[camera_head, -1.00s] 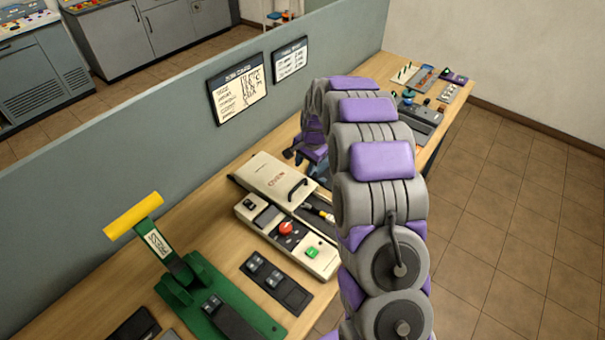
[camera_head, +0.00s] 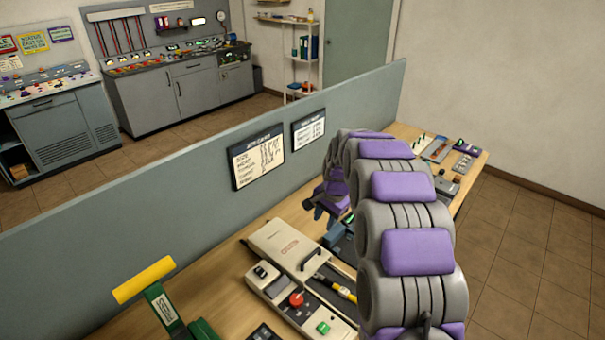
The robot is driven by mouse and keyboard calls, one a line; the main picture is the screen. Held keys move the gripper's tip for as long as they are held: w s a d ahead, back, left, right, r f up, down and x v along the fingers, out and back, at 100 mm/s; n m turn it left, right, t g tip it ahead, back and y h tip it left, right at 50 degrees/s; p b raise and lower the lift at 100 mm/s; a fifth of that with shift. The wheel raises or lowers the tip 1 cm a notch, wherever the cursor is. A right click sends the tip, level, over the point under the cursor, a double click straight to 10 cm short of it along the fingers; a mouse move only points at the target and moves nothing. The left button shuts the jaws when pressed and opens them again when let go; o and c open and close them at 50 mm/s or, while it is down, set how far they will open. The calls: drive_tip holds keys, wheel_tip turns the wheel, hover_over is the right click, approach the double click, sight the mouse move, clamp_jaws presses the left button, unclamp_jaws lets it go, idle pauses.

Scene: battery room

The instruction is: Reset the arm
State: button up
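My arm, grey with purple pads, rises at the right of the view and bends away over the wooden workbench. My gripper (camera_head: 326,207) shows in part at the far end of the arm, above the bench behind the cream machine. Most of it is hidden by the arm or too small to read, so I cannot tell whether its fingers are open or shut. No held object can be made out.
A cream machine (camera_head: 285,247) with red and green buttons sits on the workbench (camera_head: 222,290). A green press with a yellow handle (camera_head: 144,280) stands at left. A grey partition (camera_head: 130,215) runs behind the bench. Small parts (camera_head: 437,148) lie at the far end. Floor at right is clear.

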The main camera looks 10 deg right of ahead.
drive_tip(key=shift+s, duration=0.1)
drive_tip(key=s+a+r+n+b, duration=0.25)
drive_tip(key=s+r, duration=0.25)
drive_tip(key=s, duration=0.6)
drive_tip(key=s+a+f+n+g+h+b, duration=0.1)
drive_tip(key=s+n, duration=0.7)
drive_tip(key=s, duration=2.7)
drive_tip(key=a+f+g+b, duration=0.1)
drive_tip(key=g+b, duration=0.1)
drive_tip(key=b, duration=0.1)
drive_tip(key=shift+s+g, duration=0.2)
drive_tip(key=shift+g, duration=0.1)
drive_tip(key=shift+a, duration=0.1)
